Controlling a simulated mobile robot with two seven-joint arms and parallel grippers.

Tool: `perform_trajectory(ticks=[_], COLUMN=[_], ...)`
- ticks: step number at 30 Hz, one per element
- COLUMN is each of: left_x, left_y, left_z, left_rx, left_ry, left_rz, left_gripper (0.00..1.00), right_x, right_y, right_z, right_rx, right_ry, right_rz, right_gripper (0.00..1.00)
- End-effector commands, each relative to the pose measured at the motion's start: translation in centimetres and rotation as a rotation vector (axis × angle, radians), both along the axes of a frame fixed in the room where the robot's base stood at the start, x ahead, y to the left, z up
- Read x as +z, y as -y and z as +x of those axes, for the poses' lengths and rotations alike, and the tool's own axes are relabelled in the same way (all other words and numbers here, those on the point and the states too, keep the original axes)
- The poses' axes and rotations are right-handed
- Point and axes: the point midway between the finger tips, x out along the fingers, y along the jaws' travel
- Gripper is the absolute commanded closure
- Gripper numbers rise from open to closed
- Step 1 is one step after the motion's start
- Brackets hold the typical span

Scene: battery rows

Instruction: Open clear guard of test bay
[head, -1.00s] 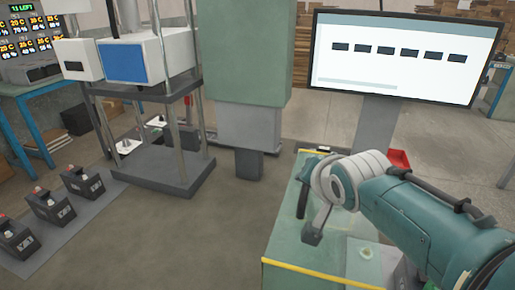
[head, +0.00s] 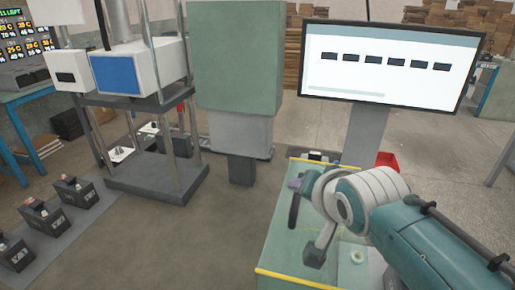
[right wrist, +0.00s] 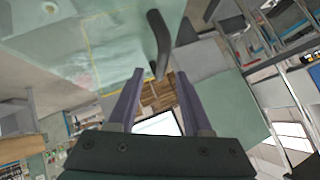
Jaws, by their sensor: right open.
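The clear guard (head: 278,248) is a see-through greenish box with yellow edging at the lower middle of the head view. In the right wrist view, its pane and yellow line (right wrist: 88,50) fill the upper left. A dark curved handle (head: 294,210) stands at its left side; it also shows in the right wrist view (right wrist: 158,40), its lower end near the gap between my fingertips. My right gripper (right wrist: 160,76) is open, with two purple fingers apart. In the head view, the gripper (head: 297,184) is mostly hidden by my wrist. I cannot tell whether it touches the handle. My left gripper is out of view.
A monitor (head: 390,62) on a grey post stands behind the bay, with a red bin (head: 387,160) near its foot. A green and grey column (head: 238,70) and a metal rack (head: 150,185) stand to the left. Several batteries (head: 75,190) sit in a row at left. Floor between is clear.

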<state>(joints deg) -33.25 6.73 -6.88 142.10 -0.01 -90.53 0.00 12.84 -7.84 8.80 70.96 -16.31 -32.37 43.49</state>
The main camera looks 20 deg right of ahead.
Motion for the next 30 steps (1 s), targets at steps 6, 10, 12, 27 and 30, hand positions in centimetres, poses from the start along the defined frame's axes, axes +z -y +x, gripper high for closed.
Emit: perform_trajectory(ticks=[6, 10, 12, 27, 30], left_x=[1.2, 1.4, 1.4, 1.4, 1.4], left_y=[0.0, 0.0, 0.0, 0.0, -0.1], left_z=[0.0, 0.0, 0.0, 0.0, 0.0], left_rx=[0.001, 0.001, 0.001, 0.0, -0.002], left_ry=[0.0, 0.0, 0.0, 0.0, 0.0], left_rz=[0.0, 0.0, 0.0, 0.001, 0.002], left_gripper=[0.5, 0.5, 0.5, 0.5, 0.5], right_x=[2.2, 2.9, 3.1, 3.2, 3.0], right_y=[-0.5, -0.7, -0.7, -0.7, -0.2], right_z=[-2.5, -3.4, -3.7, -3.9, -5.1], right_rx=[0.0, 0.001, 0.001, 0.002, 0.024], right_ry=[0.0, 0.001, 0.001, -0.002, -0.033], right_rz=[0.002, 0.0, 0.0, -0.002, -0.033], right_gripper=[0.5, 0.5, 0.5, 0.5, 0.5])
